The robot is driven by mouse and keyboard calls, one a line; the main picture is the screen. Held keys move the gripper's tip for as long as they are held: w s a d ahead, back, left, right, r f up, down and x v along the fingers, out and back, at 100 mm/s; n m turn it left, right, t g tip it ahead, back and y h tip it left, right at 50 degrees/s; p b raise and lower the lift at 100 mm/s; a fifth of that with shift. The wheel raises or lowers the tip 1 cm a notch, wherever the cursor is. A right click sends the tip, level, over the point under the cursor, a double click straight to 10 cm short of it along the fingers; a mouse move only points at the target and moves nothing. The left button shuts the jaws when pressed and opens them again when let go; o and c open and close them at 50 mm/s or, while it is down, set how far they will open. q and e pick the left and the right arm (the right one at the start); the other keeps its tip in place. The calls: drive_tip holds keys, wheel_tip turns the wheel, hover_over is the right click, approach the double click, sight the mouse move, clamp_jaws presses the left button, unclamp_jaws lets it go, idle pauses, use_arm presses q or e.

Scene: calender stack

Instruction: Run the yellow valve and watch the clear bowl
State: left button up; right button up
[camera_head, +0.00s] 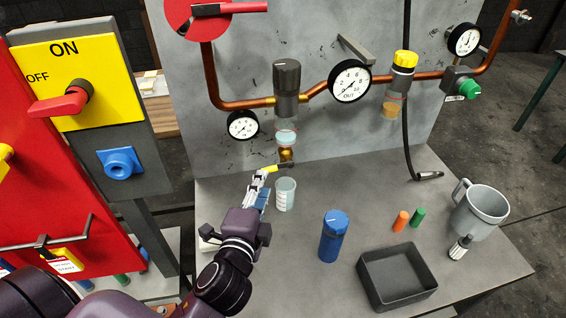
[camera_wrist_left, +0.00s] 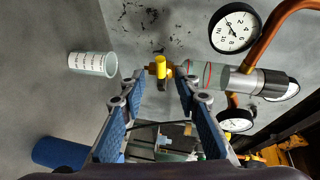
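The clear bowl (camera_head: 286,138) hangs under a dark grey filter body and holds pale bluish liquid; a red line rings it. A brass drain fitting sits below it with the yellow valve (camera_head: 277,168), a small lever pointing left. My left gripper (camera_head: 264,184) is just left of the valve. In the left wrist view, the yellow valve (camera_wrist_left: 160,68) lies between and just beyond the fingertips of the open left gripper (camera_wrist_left: 159,88); I see no contact. The clear bowl (camera_wrist_left: 205,75) is to its right there. My right gripper is not in view.
A graduated beaker (camera_head: 286,195) stands below the drain. A blue bottle (camera_head: 333,237), black tray (camera_head: 397,278), orange and green cylinders and a grey mug (camera_head: 479,211) stand to the right. Copper pipe and gauges (camera_head: 350,81) run along the panel. A red lockout box (camera_head: 60,190) is left.

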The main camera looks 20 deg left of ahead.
sight(271, 167)
use_arm(q)
drive_tip(key=w+p, duration=0.1)
drive_tip(key=w, duration=0.2)
drive_tip(key=shift+w+d, duration=0.1)
drive_tip(key=shift+w, duration=0.25)
drive_tip(key=x, duration=0.2)
drive_tip(key=shift+w+a+f+p, duration=0.2)
drive_tip(key=shift+a+p, duration=0.05)
drive_tip(key=shift+p, duration=0.05)
drive_tip(key=shift+w+a+f, duration=0.1)
drive_tip(key=shift+w+a, duration=0.05)
drive_tip(key=shift+w, duration=0.2)
drive_tip(key=shift+w+f, duration=0.1)
drive_tip(key=shift+w, duration=0.25)
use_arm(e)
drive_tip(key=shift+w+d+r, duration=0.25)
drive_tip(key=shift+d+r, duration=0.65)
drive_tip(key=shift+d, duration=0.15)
use_arm(q)
drive_tip(key=c, duration=0.8)
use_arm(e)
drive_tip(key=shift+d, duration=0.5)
